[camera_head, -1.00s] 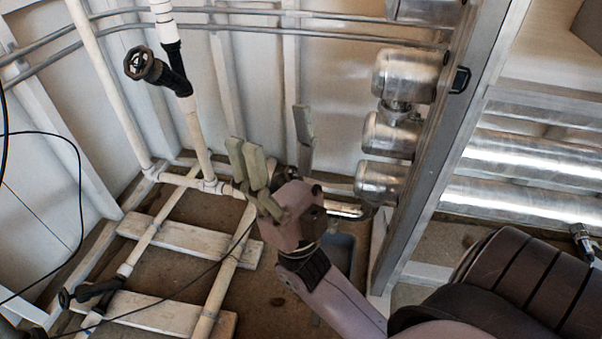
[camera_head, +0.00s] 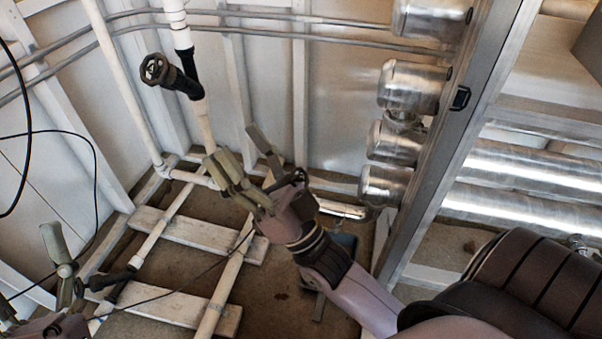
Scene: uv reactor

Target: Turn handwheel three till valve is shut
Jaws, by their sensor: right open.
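A black handwheel (camera_head: 154,69) on a black valve body joins the upright white pipe at upper left. It stands clear of both grippers. A second black valve (camera_head: 112,281) lies low on the floor pipes at lower left; its wheel end is mostly hidden behind my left gripper. I cannot tell which handwheel is number three. My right gripper (camera_head: 246,160) is open and empty, below and to the right of the upper handwheel, fingers pointing up and left. My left gripper (camera_head: 66,270) is partly in view at lower left, in front of the lower valve's wheel end; contact is unclear.
White pipes (camera_head: 183,223) run over wooden planks (camera_head: 205,238) on the floor. Several shiny metal cylinders (camera_head: 410,87) line a metal beam (camera_head: 452,130) to the right of my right gripper. Thin black cables hang at left. The wall behind is open space around the upper handwheel.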

